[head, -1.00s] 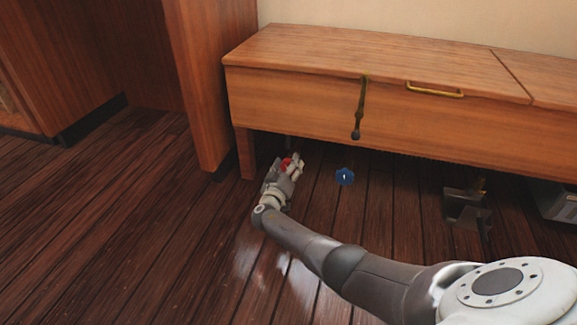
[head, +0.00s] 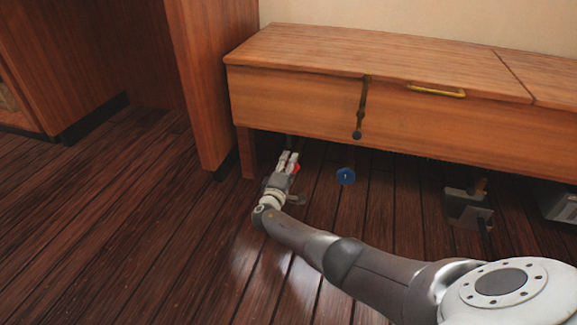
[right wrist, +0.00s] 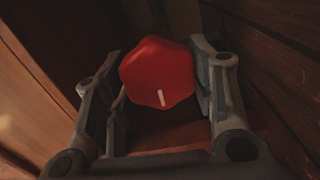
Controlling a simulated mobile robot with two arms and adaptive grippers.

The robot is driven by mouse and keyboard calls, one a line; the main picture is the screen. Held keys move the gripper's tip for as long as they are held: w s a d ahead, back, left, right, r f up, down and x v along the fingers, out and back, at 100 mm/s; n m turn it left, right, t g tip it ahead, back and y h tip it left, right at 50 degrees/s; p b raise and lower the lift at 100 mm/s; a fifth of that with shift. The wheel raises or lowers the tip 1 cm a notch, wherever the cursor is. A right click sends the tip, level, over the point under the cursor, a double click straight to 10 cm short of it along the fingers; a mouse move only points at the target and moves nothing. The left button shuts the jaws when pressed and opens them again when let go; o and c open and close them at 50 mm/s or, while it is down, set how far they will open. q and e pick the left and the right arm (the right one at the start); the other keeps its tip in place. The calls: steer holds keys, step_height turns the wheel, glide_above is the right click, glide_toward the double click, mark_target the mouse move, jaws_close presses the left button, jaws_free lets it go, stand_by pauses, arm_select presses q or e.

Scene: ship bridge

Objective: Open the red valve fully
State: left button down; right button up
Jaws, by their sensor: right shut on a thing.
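The red valve (right wrist: 157,75) is a rounded, lobed knob with a white mark near its lower edge in the right wrist view. In the head view only a small red part of it (head: 296,168) shows beside my fingers, under the left end of the wooden bench. My right gripper (head: 289,160) reaches in low over the floor and is shut on the red valve. Its fingers stand on both sides of the knob in the right wrist view (right wrist: 160,90). The valve's stem is mostly hidden. My left gripper is not in view.
A blue valve (head: 345,176) is to the right of the red one. The wooden bench (head: 330,95) overhangs both, with a dark-ended lever (head: 359,115) on its front. The bench leg (head: 246,152) is close on the left. A metal bracket (head: 467,207) stands farther right.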

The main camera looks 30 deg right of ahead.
steer(key=n, duration=0.4)
steer(key=shift+f+n, duration=0.2)
steer(key=shift+n, duration=0.2)
steer(key=n, duration=0.4)
steer(key=shift+s+f, duration=0.1)
steer(key=n+p, duration=0.1)
steer(key=n, duration=0.4)
steer(key=shift+n, duration=0.4)
steer(key=n, duration=0.4)
steer(key=shift+s+d+f+p, duration=0.1)
steer(key=shift+s+f+p, duration=0.05)
steer(key=shift+p, duration=0.25)
steer(key=shift+n, duration=0.4)
steer(key=o, duration=1)
steer(key=v, duration=1.2)
